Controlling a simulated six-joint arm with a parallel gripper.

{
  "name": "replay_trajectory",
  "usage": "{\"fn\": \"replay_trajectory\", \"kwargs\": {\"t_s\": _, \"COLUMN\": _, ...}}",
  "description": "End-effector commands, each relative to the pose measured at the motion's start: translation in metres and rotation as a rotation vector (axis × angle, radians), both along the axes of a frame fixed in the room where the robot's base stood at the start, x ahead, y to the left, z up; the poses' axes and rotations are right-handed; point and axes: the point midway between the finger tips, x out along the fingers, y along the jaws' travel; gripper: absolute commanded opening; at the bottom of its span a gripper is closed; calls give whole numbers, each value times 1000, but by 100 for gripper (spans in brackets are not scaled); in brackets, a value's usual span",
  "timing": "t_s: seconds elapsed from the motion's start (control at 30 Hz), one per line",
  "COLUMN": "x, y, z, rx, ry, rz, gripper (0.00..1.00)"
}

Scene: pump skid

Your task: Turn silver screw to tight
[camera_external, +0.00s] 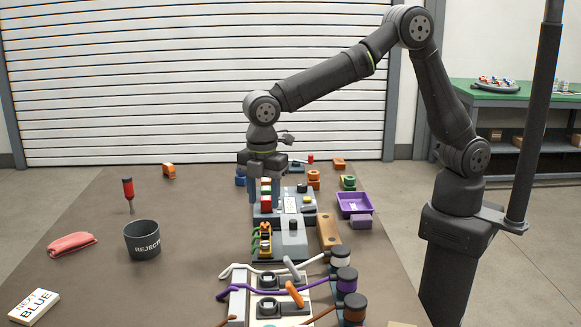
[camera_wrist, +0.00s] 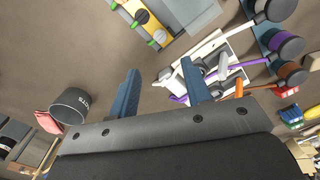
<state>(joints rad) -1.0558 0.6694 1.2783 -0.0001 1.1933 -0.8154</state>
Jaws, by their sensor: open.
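The grey skid block (camera_external: 294,237) stands mid-table with a small dark knob on top. A strip with yellow and black round parts and green tabs (camera_external: 262,243) runs along its left side; this strip also shows at the top of the wrist view (camera_wrist: 146,20). My gripper (camera_external: 267,197) points down over the far end of the skid, its blue fingers apart. In the wrist view, my gripper (camera_wrist: 160,72) has nothing between its fingers. The gripper hides part of the skid's far end.
A REJECT bin (camera_external: 142,240), a red-handled screwdriver (camera_external: 128,190), a pink cloth (camera_external: 72,243) and a NEXT BLUE card (camera_external: 34,307) lie left. A purple tray (camera_external: 355,204) is right. Cable spools (camera_external: 346,281) and a white fixture (camera_external: 238,304) stand in front.

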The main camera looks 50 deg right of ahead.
Motion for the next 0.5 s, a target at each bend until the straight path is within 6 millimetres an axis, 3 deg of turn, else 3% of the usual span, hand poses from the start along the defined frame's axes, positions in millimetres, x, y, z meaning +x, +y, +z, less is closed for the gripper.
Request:
{"fn": "replay_trajectory", "kwargs": {"t_s": 0.3, "x": 0, "y": 0, "z": 65, "rx": 4, "ry": -2, "rz": -1, "gripper": 44}}
{"fn": "replay_trajectory", "kwargs": {"t_s": 0.5, "x": 21, "y": -40, "z": 58, "rx": 11, "ry": -6, "rz": -235, "gripper": 44}}
